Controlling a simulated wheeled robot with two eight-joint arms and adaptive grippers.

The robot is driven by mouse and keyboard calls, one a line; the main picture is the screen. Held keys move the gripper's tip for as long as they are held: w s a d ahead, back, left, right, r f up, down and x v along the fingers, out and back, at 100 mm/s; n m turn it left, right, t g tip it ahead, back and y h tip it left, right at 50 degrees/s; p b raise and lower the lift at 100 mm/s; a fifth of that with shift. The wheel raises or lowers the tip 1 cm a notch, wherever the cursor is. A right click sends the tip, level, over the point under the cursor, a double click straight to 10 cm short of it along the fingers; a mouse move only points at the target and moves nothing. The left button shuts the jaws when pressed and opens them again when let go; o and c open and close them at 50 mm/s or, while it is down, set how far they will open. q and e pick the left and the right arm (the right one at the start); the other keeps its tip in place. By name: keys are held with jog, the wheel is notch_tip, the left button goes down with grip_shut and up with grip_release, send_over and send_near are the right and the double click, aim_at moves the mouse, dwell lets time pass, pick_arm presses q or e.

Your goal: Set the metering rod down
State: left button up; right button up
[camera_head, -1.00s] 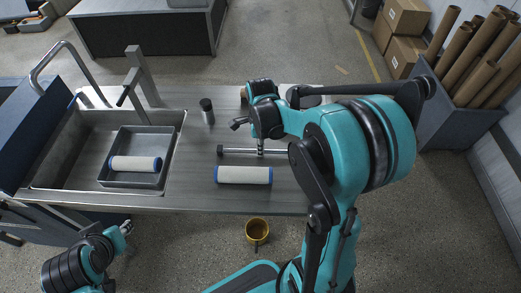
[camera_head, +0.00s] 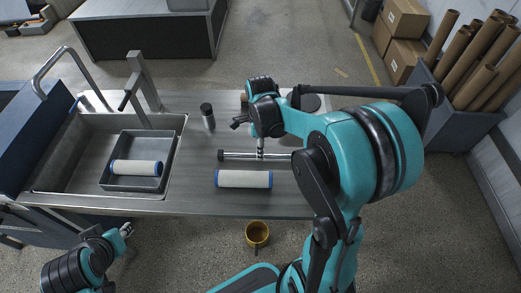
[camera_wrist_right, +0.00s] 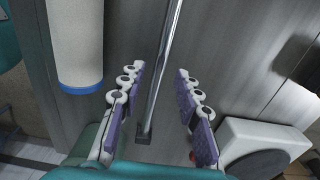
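The metering rod (camera_head: 240,155), a thin silver bar with dark ends, lies on the grey bench behind a white roller with blue ends (camera_head: 243,179). My right gripper (camera_head: 260,153) points down at the rod, toward its right part. In the right wrist view the rod (camera_wrist_right: 165,60) runs between the purple-padded fingers of the right gripper (camera_wrist_right: 161,112). The fingers are spread, with gaps to the rod on both sides. The rod's black end (camera_wrist_right: 144,136) shows near the finger bases. My left gripper (camera_head: 126,229) is low at the left, off the bench; its opening is unclear.
A second roller (camera_head: 137,168) lies in a grey tray (camera_head: 171,160) inside the sink (camera_head: 75,125). A dark-capped bottle (camera_head: 208,116) stands behind the rod. A white device (camera_wrist_right: 265,140) is near the right fingers. A yellow cup (camera_head: 257,234) is below the bench edge.

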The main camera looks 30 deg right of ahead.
notch_tip(320, 180, up, 9)
jog(key=p, duration=0.3)
jog(key=s+a+r+n+t, duration=0.2)
jog(key=s+a+n+t, duration=0.5)
jog(key=n, duration=1.7)
jog(key=s+a, duration=0.3)
jog(key=shift+r, duration=0.35)
jog(key=shift+s+a+f, duration=0.1)
jog(key=shift+s, duration=0.05)
